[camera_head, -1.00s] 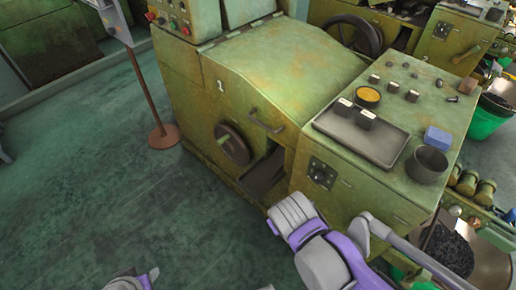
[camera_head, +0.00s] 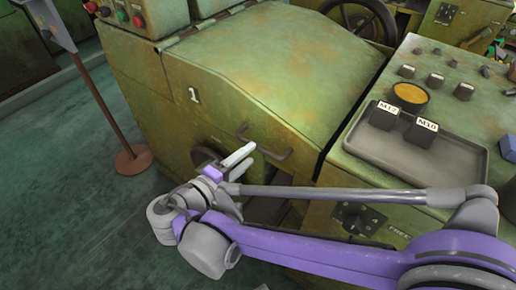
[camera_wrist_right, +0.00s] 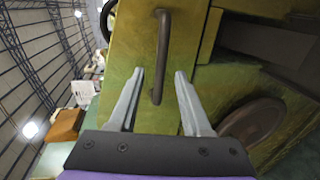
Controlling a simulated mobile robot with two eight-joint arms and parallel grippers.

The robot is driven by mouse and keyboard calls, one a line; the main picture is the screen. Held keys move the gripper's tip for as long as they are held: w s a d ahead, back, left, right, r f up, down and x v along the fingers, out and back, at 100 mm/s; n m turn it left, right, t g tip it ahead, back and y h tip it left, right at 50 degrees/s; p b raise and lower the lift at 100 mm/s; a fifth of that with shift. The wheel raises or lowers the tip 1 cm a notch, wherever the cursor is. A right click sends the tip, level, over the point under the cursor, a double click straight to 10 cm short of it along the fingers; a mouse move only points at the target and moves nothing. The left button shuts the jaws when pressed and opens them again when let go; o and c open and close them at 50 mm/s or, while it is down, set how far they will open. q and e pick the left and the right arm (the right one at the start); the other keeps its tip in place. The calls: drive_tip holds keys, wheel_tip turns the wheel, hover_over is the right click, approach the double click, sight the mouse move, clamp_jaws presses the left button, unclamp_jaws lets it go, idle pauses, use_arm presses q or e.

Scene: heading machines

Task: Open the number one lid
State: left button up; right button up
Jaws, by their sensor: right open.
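The number one lid (camera_head: 235,75) is a green, rusty sloping cover marked with a white "1", and it is down. Its dark bar handle (camera_head: 275,154) is on the front face near the lower edge. My right gripper (camera_head: 246,158) is open at the handle's left end in the head view. My left gripper is out of view.
A grey tray (camera_head: 450,172) with M12 and M10 blocks lies on the panel right of the lid. A dark handwheel (camera_head: 207,158) is partly hidden behind my right gripper. A post with a round base (camera_head: 134,160) stands at left on open floor.

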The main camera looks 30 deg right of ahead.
sight(259, 145)
drive_tip(key=b+x, duration=0.1)
drive_tip(key=x, duration=0.4)
drive_tip(key=shift+w+d, duration=0.25)
drive_tip(key=shift+d, duration=0.05)
clamp_jaws()
idle(1.1)
